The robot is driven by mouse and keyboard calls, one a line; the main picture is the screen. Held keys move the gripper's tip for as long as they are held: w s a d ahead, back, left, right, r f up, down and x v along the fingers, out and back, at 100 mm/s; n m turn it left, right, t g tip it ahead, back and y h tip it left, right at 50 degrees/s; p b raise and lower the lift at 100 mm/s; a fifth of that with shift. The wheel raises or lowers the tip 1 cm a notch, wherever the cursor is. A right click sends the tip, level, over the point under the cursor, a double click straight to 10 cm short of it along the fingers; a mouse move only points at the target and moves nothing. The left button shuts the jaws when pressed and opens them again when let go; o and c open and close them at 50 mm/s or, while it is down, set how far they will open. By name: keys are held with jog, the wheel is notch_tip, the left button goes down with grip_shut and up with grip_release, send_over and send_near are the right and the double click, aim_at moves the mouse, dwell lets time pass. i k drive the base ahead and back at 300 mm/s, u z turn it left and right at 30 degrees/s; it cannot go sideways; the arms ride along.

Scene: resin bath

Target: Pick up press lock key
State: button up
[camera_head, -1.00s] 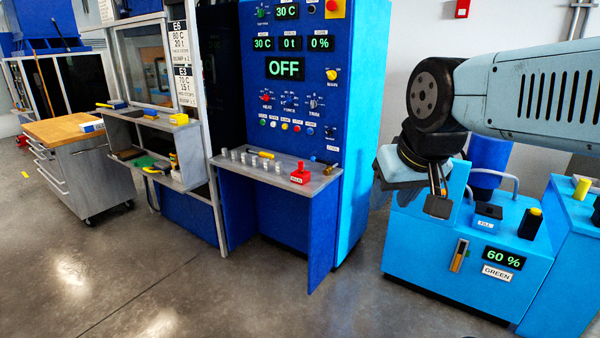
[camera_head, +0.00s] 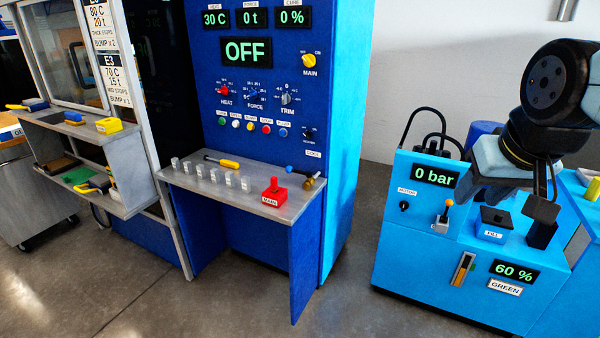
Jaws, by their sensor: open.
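No item is plainly recognisable as the press lock key. On the grey shelf (camera_head: 200,190) of the blue press cabinet, a small blue-and-brass item (camera_head: 312,180) lies at the right end; it is too small to tell whether it is a key. A red block labelled MAIN (camera_head: 274,193) stands left of it. A small black switch (camera_head: 309,134) sits on the panel above. My gripper (camera_head: 542,205) is open, pointing down at the right, in front of the light-blue pump unit and well apart from the shelf. I see nothing held between its dark fingers.
The light-blue unit (camera_head: 420,255) with 0 bar and 60 % displays stands at the right. Clear floor (camera_head: 345,270) separates it from the press.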

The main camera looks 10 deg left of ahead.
aim_at(274, 179)
jog(key=u, duration=0.25)
jog(key=i, duration=1)
jog(key=u, duration=0.75)
jog(key=k, duration=0.9)
jog(key=u, duration=0.2)
jog(key=i, duration=0.9)
jog(key=z, duration=0.1)
